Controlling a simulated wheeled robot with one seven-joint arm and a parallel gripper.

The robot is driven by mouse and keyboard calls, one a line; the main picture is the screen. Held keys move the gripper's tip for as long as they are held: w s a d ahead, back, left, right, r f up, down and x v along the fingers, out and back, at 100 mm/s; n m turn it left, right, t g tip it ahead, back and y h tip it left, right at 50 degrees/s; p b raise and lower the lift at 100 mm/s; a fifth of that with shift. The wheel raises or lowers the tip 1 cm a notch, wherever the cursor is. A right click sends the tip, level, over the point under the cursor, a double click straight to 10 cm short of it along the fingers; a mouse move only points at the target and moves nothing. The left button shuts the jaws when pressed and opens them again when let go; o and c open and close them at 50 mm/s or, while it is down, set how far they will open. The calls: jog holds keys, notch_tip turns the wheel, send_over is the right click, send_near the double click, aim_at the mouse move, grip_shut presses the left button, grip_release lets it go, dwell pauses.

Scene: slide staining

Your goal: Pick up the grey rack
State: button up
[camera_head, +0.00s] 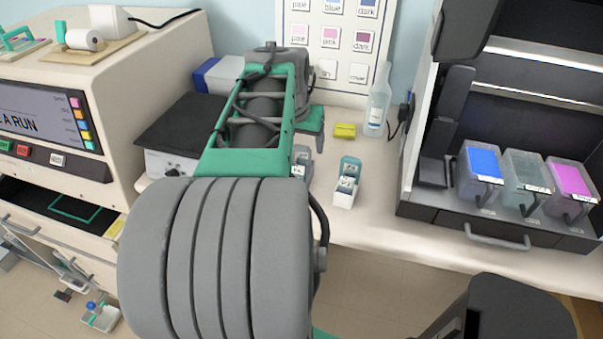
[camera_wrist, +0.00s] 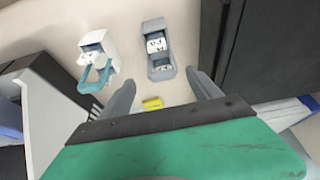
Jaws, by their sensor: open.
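The grey rack (camera_wrist: 159,52) stands upright on the counter in the wrist view and holds white-labelled slides. In the head view the grey rack (camera_head: 302,162) shows only in part beside my arm, which hides the rest. My gripper (camera_wrist: 161,78) is open and empty, with its two grey fingers pointing toward the grey rack. The rack lies just past the fingertips in the picture, roughly between their lines. I cannot tell whether they touch. My gripper's fingers are hidden or unclear in the head view.
A white rack with a teal handle (camera_head: 346,185) stands close beside the grey rack. A yellow block (camera_head: 344,131) and a clear bottle (camera_head: 377,100) are behind. Blue (camera_head: 481,168), clear and pink (camera_head: 571,187) tubs stand in the dark cabinet at right. A large machine (camera_head: 120,75) is at left.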

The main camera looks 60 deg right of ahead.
aim_at(300, 148)
jog(key=x, duration=0.4)
jog(key=shift+w+a+f, duration=0.1)
jog(key=shift+w+f, duration=0.05)
jog(key=shift+c, duration=0.4)
grip_shut()
